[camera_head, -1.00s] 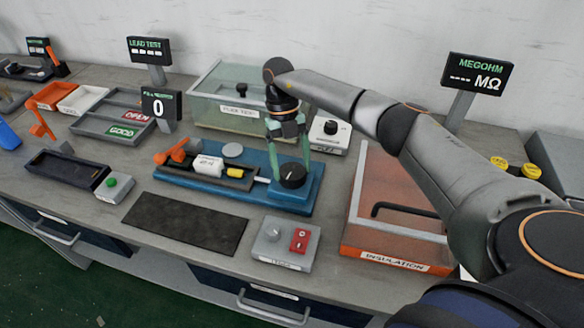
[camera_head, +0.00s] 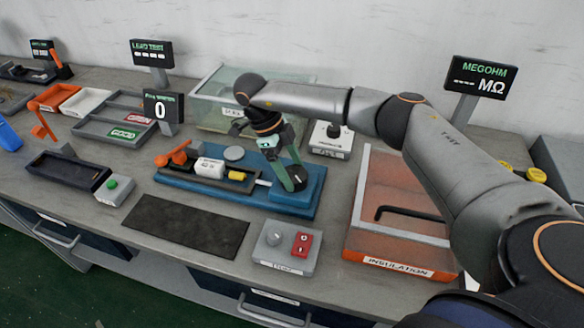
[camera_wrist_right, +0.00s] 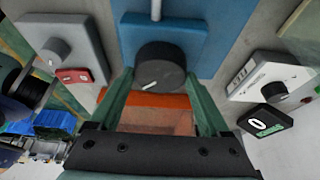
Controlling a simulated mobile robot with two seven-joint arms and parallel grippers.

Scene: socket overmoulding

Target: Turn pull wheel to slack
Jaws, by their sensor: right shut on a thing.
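The pull wheel, a round black knob with a white mark, sits on the right end of the blue fixture (camera_head: 272,205). The wheel shows best in the right wrist view (camera_wrist_right: 161,66), between my two green fingers. My right gripper (camera_head: 294,182) is shut on the wheel, one finger on each side, and its wrist leans to the left. The fingers partly hide the wheel in the head view. A white plug body (camera_head: 208,168) and a yellow piece (camera_head: 236,176) lie in the fixture left of the wheel. My left gripper is not in view.
A force display (camera_head: 161,107) reads 0. A grey box with a knob and red switch (camera_head: 286,248) stands in front. The orange insulation tray (camera_head: 392,255) is at right, a glass-sided box (camera_head: 215,95) behind. A dark mat (camera_head: 187,225) lies clear at front left.

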